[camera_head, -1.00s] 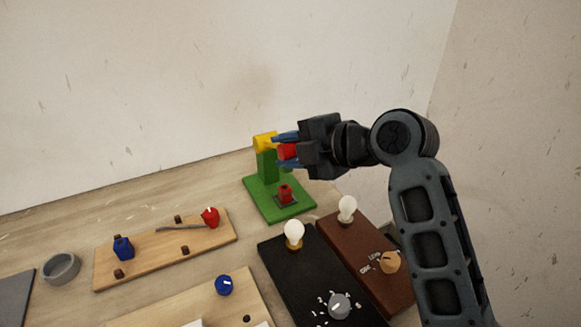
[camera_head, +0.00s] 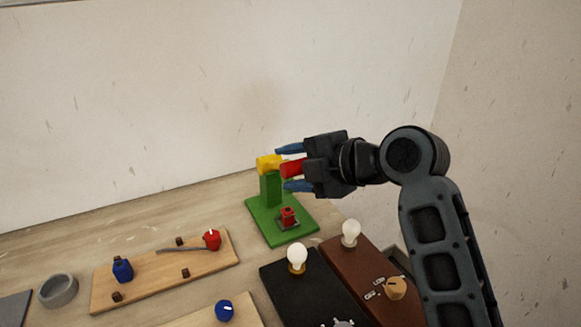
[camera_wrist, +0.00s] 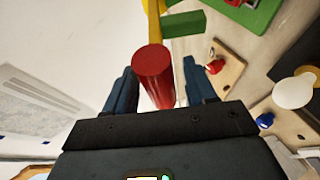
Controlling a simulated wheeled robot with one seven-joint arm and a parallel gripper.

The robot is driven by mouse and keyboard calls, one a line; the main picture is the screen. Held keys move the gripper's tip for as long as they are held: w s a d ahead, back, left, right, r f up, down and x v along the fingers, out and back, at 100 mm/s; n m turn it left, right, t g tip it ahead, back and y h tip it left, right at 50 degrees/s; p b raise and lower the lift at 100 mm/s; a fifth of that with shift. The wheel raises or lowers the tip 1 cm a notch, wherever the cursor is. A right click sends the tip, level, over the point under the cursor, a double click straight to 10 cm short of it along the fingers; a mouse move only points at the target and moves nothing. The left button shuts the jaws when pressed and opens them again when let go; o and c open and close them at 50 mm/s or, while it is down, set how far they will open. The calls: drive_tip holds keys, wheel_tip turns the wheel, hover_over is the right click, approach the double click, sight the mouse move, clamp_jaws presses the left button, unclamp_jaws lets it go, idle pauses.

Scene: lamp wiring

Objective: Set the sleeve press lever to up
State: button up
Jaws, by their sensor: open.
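The sleeve press is a green stand (camera_head: 271,189) on a green base, with a yellow head (camera_head: 268,163) on top. Its red lever (camera_head: 291,169) sticks out from the yellow head toward my gripper, about level in the head view. My gripper (camera_head: 284,168) is open, with one blue finger above the lever and one below it. In the wrist view the lever's red end (camera_wrist: 153,68) stands between the two spread fingers (camera_wrist: 158,80), with a gap visible on each side. The part of the lever deeper in the gripper is hidden.
A red block (camera_head: 288,217) sits on the press base. Boards with bulbs (camera_head: 297,257) and a knob (camera_head: 394,288) lie in front. A wooden board (camera_head: 150,270) with blue and red pieces and a grey ring (camera_head: 58,290) are to the left. The wall is behind.

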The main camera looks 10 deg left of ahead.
drive_tip(key=b+v, duration=0.1)
drive_tip(key=v, duration=0.6)
